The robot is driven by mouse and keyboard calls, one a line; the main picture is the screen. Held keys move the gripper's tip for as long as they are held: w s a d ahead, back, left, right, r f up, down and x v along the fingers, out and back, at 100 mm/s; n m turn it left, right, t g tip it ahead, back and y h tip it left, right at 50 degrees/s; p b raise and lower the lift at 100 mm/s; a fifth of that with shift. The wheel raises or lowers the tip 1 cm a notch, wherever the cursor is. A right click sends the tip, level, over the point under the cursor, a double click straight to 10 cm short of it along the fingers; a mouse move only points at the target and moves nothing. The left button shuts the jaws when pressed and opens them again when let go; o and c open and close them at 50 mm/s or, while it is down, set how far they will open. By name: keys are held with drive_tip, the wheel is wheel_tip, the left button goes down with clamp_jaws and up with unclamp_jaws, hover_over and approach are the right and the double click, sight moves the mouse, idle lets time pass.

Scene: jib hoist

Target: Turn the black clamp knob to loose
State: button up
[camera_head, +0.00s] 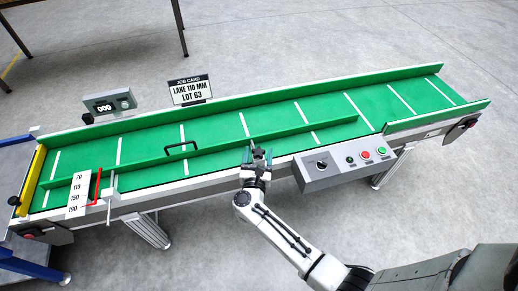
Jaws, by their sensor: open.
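My gripper (258,156) is open at the near edge of the green conveyor, about midway along it, with its fingers spread. I cannot make out anything between the fingers. Which part is the black clamp knob is unclear. A small black knob (13,201) shows at the left end beside the yellow bar, and another small black part (87,118) sits at the far rail by the counter. Both are well left of my gripper. A black rotary knob (322,164) is on the control box, right of my gripper. No loose or tight marking is readable.
A green lane guide (220,143) with a black handle (181,147) runs along the belt. A scale plate (79,196) and red pointer (98,187) stand at the near left. The control box (345,164) juts from the near side. A job card (190,90) reads lane 110 mm.

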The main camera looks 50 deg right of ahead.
drive_tip(key=shift+x, duration=1.3)
drive_tip(key=shift+c, duration=0.2)
drive_tip(key=c, duration=0.9)
